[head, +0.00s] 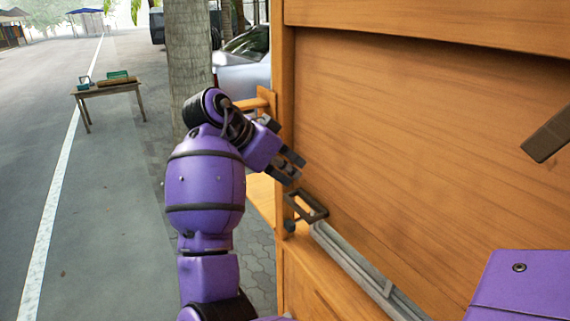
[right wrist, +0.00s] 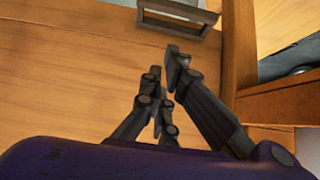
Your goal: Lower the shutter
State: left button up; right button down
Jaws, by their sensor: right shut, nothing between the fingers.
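The wooden shutter panel (head: 430,130) fills the right of the head view, inside a wooden frame (head: 283,60). A dark rectangular metal handle (head: 306,205) stands at its lower left, at the end of a grey metal rail (head: 360,265). My right gripper (head: 291,170) is shut and empty, just above and left of this handle, apart from it. In the right wrist view the shut fingers (right wrist: 168,70) are in front of bare wood, and the handle (right wrist: 180,20) is beyond them at the top. My left gripper is not in view.
A dark bar (head: 548,133) juts in at the right edge. A wooden ledge (head: 262,195) sticks out left of the frame. A tree trunk (head: 188,60) stands behind my right arm. A small table (head: 108,91) stands far off on the open pavement.

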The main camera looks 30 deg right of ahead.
aim_at(302, 192)
jog(key=x, duration=0.4)
jog(key=shift+r, duration=0.1)
jog(key=f, duration=0.4)
jog(key=shift+d+f+p, duration=0.25)
jog(key=shift+f+p, duration=0.05)
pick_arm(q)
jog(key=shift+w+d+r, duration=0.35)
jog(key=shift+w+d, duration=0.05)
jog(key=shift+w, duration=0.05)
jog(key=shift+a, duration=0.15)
pick_arm(e)
jog(key=shift+w+f, duration=0.1)
